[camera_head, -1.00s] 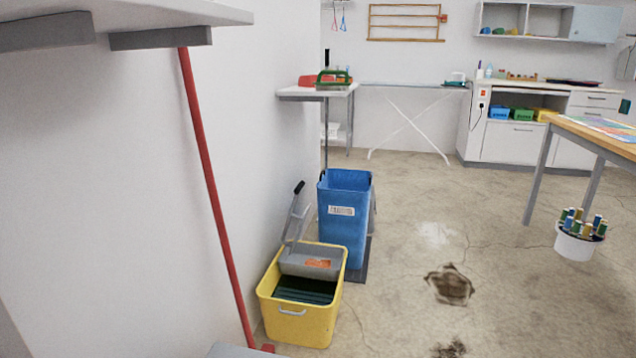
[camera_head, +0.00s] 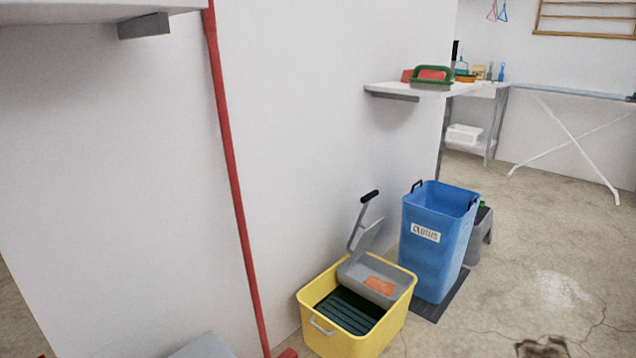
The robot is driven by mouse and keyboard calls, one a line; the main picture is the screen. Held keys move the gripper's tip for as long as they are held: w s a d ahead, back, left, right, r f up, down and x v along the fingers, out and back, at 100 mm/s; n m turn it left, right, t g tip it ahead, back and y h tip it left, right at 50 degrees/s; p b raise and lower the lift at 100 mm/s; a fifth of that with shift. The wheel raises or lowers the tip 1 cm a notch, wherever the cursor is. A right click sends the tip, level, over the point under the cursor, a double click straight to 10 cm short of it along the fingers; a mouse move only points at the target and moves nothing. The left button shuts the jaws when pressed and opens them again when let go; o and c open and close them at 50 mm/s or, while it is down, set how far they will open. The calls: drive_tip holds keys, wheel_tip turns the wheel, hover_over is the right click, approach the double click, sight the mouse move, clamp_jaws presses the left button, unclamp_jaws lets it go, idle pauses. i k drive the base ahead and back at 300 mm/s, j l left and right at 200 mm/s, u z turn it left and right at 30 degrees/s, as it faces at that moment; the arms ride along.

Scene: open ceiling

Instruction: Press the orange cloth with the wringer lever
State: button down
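The orange cloth (camera_head: 380,286) lies flat in the grey wringer tray (camera_head: 363,289) at the back of the yellow bucket (camera_head: 335,343). The wringer lever (camera_head: 361,225) is grey with a black grip (camera_head: 370,196) at its top. It stands raised behind the tray, close to the white wall, and its grey press plate is tilted up off the cloth. My gripper is not in view, so its state is hidden.
A blue bin (camera_head: 431,262) stands right of the bucket on a dark mat (camera_head: 447,297). A red pole (camera_head: 231,160) leans left of the bucket. A wall shelf (camera_head: 392,90) holds a green-handled item (camera_head: 432,74). Floor (camera_head: 490,320) to the right is mostly open.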

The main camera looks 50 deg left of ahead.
sight(364, 244)
drive_tip(key=i+j+u, duration=0.15)
drive_tip(key=i+u, duration=0.25)
drive_tip(key=i, duration=0.15)
drive_tip(key=i+u, duration=0.45)
drive_tip(key=i+l+u, duration=0.4)
drive_tip(key=i, duration=0.25)
drive_tip(key=i+j+u, duration=0.15)
drive_tip(key=i, duration=0.2)
drive_tip(key=i+j+u, duration=0.2)
drive_tip(key=i, duration=0.2)
drive_tip(key=i+j+u, duration=0.15)
drive_tip(key=i, duration=0.2)
